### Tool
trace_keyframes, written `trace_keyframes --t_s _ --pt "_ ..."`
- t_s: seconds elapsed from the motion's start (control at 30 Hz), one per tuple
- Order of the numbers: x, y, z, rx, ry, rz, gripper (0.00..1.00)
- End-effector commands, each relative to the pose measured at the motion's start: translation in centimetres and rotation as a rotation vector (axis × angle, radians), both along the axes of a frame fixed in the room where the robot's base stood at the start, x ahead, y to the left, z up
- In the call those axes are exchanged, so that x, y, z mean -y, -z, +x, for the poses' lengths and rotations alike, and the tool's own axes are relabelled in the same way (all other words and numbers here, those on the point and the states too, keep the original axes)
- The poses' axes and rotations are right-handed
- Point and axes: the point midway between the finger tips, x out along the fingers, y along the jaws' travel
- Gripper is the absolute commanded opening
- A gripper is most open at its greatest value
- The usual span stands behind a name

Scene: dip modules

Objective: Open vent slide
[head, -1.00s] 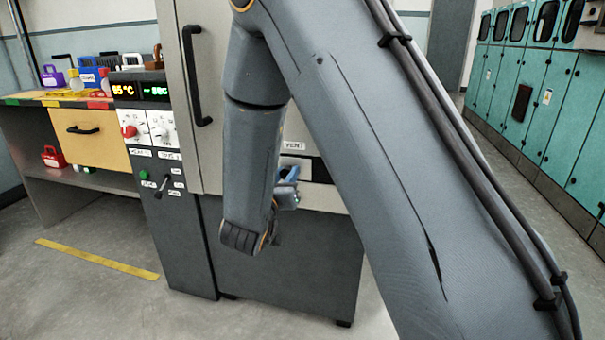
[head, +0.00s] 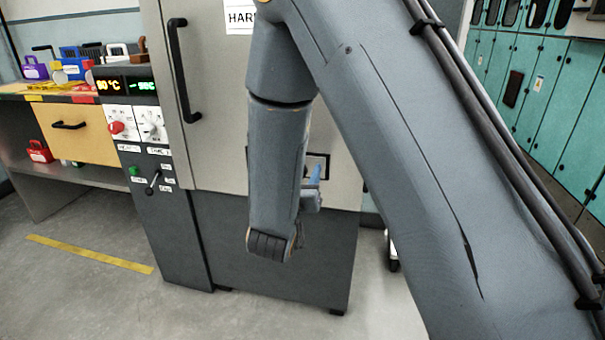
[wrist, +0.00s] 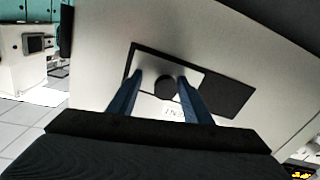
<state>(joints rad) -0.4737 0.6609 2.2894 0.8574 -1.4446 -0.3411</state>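The vent slide (wrist: 149,67) is a light plate with a round black knob (wrist: 165,89), set in a dark slot on the machine front. In the wrist view the plate lies at the slot's left end, and a dark bare stretch (wrist: 230,99) shows at the right. My gripper (wrist: 159,78) has its two blue fingers on either side of the knob. A gap shows at the left finger; I cannot tell whether the right one touches. In the head view my gripper (head: 315,175) is at the slot, and my arm hides much of it.
The tall grey machine (head: 215,90) has a door handle (head: 183,70) and a panel with dials (head: 135,124) at its left. A bench with a yellow drawer (head: 78,132) stands further left. Teal lockers (head: 535,100) line the right wall. The floor before the machine is clear.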

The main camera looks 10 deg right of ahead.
Motion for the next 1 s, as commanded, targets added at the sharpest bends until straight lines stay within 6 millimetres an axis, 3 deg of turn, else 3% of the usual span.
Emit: trace_keyframes --t_s 0.27,0.7,1.0 --pt "-0.5 0.0 -0.2 -0.001 -0.008 0.0 0.45" --pt "-2.6 0.0 -6.0 -0.001 -0.006 -0.001 0.45" --pt "-3.0 0.0 -7.3 -0.001 -0.003 0.0 0.45"
